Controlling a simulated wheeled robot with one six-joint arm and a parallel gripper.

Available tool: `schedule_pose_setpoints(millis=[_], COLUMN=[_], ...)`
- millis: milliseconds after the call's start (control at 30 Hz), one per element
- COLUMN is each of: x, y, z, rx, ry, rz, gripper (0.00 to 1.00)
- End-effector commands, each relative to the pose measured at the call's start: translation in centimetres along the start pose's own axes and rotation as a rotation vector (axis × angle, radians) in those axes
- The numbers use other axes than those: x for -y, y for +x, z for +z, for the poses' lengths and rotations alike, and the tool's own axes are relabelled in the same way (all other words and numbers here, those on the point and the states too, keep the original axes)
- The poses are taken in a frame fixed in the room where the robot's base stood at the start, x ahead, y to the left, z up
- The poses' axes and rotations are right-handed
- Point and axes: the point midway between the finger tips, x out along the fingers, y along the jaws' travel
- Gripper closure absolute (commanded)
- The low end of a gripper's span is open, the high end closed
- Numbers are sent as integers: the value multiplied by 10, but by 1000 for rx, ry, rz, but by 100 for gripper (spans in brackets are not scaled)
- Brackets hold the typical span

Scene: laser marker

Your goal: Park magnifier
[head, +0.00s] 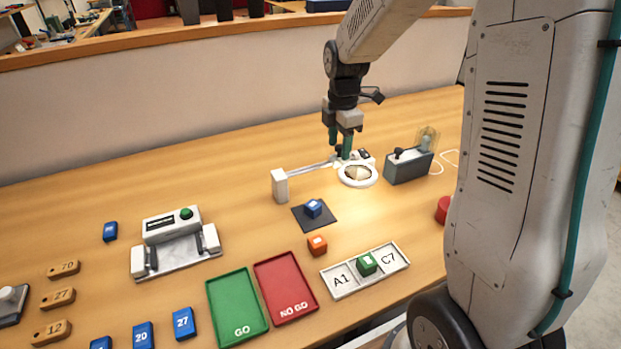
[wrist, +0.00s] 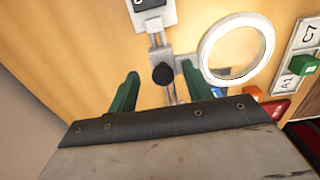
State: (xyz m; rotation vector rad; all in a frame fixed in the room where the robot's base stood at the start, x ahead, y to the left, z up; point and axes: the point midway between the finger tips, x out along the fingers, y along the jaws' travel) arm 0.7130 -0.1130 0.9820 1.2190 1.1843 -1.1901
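The ring hangs over the bright patch of the table, right of the post. In the wrist view the ring (wrist: 205,55) is right of my fingers, and a black knob (wrist: 163,75) stands on the magnifier's arm. My gripper (head: 341,151) points down at the knob by the ring. In the wrist view my green fingers (wrist: 161,86) are apart, one on each side of the knob, with visible gaps. Whether the fingertips reach its height is unclear.
A dark box machine (head: 408,168) stands close right of the ring. A blue cube (head: 313,208) on a dark pad (head: 327,224) lies in front. Nearby are an orange cube (head: 317,246), green tray (head: 235,300), red tray (head: 285,285) and A1–C7 holder (head: 340,279). The table behind the post is clear.

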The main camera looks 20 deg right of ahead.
Motion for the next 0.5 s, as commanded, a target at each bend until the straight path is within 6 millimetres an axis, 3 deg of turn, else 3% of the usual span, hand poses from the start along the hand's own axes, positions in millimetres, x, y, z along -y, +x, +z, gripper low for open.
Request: schedule_pose_setpoints(millis=[33, 167, 500], x=[9, 9, 8], y=[15, 15, -14], z=[-2, -2, -2], rx=[-6, -6, -6], ry=[0, 0, 0], rz=[-30, -30, -29], gripper=[53, 53, 53])
